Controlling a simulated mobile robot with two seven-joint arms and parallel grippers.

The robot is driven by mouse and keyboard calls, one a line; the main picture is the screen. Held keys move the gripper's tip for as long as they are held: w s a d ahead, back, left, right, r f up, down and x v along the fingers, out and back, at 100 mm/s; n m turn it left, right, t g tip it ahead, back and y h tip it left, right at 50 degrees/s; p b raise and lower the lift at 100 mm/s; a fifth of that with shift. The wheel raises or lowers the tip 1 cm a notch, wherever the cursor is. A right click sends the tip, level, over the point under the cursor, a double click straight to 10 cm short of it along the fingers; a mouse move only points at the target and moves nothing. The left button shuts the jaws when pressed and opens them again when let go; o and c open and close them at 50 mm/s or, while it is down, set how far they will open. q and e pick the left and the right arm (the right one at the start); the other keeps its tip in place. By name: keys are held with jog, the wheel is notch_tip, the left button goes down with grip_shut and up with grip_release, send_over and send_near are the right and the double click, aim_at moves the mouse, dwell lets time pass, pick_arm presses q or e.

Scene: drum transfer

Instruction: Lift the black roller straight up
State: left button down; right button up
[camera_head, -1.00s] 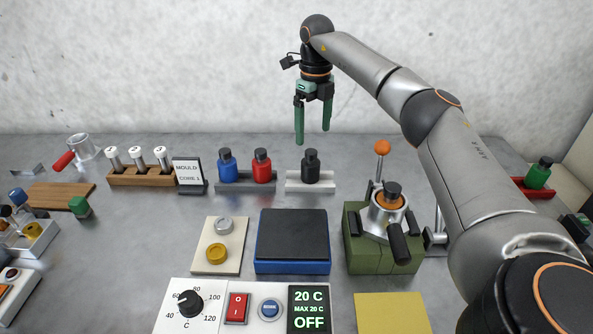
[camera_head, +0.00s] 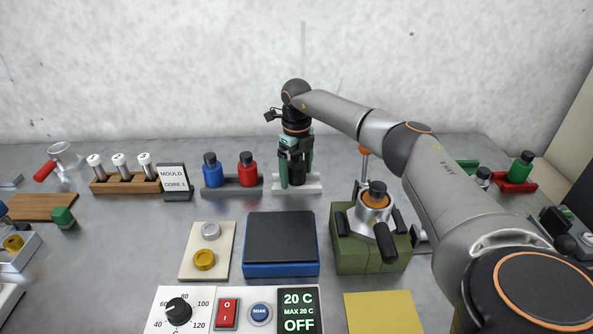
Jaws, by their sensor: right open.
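The black roller (camera_head: 298,172) stands upright on a pale grey stand (camera_head: 310,184) at the back of the table, right of the red roller. My right gripper (camera_head: 297,176) points down over it, with its green fingers on either side of the roller. The jaws are open. The gripper body hides the top of the roller, and I cannot tell whether a finger touches it. My left gripper is not in view.
A blue roller (camera_head: 211,172) and a red roller (camera_head: 248,170) stand on a dark grey stand close to the left. A green device (camera_head: 369,253) with a black handle stands at the right front. A blue box with a dark top (camera_head: 281,244) sits in front.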

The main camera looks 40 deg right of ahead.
jog(key=shift+c, duration=0.3)
grip_shut()
dwell(0.6)
